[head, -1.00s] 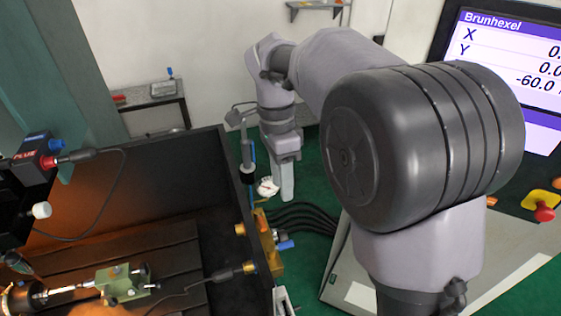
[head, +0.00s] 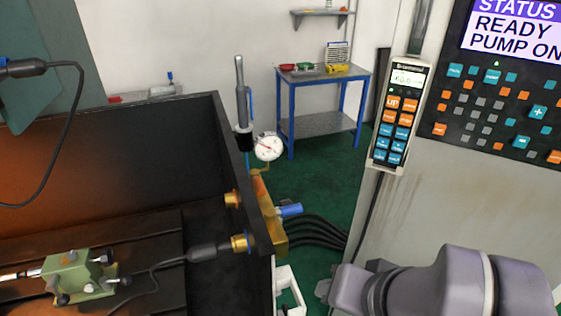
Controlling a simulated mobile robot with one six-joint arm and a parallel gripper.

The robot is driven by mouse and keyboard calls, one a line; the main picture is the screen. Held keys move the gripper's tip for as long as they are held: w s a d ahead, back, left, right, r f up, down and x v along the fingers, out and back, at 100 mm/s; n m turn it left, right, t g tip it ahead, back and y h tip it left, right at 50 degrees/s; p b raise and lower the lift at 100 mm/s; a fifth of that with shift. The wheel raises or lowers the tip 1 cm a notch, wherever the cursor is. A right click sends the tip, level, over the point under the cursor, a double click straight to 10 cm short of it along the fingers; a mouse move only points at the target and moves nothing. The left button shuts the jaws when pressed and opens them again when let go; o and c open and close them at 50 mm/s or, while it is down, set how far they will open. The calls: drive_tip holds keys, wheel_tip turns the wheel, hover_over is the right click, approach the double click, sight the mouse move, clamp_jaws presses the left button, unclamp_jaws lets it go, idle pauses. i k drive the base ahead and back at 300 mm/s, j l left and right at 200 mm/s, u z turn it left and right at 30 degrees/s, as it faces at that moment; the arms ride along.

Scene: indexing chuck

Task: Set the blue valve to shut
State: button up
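The blue valve handle (head: 290,210) sits on a brass manifold block (head: 265,212) fixed to the outer right side of the dark machine tray (head: 238,150), in the head view. The handle points out to the right, across the length of the block. Whether this position is open or shut cannot be read from the picture. My arm (head: 440,288) shows at the bottom right, to the right of and below the valve and apart from it. My gripper is not in view.
Black hoses (head: 315,232) run right from the manifold to the grey control cabinet (head: 460,200). A dial gauge (head: 268,147) on a post stands above the manifold. A white bracket (head: 288,290) lies below. A blue table (head: 322,110) stands behind; green floor is between.

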sight(271, 215)
drive_tip(key=u, duration=1.9)
drive_tip(key=k+l+z, duration=0.2)
drive_tip(key=l, duration=0.3)
drive_tip(key=l+z, duration=0.15)
drive_tip(key=l, duration=0.35)
